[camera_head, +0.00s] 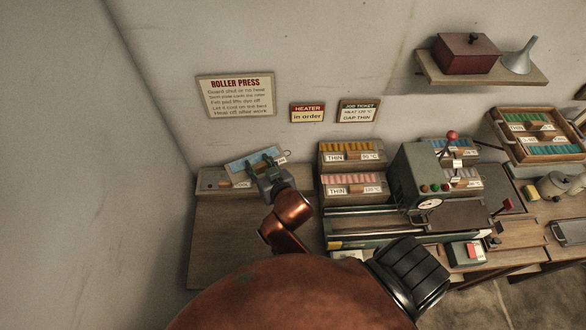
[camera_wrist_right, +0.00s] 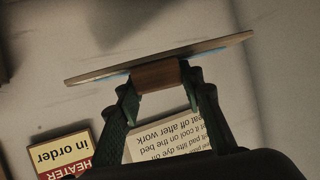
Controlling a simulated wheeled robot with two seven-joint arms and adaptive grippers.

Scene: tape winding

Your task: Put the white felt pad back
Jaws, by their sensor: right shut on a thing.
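My right gripper (camera_head: 268,168) is at the back left of the bench. It is shut on the small brown wooden block of a thin flat board. The block (camera_wrist_right: 158,75) sits between the fingertips in the right wrist view, with the board (camera_wrist_right: 205,50) seen nearly edge-on beyond it. In the head view this board (camera_head: 250,159) shows a pale blue face and is tilted, over or just behind a low grey-brown box (camera_head: 212,182) with a white label. I cannot tell whether they touch. I cannot make out a plainly white felt pad. My left gripper is out of view.
Racks of orange (camera_head: 352,147) and pink (camera_head: 350,180) strips stand right of the gripper. Beyond them is the green roller press (camera_head: 412,172). The wooden bench top (camera_head: 225,235) in front of the low box is clear. A sign (camera_head: 235,97) hangs on the wall behind.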

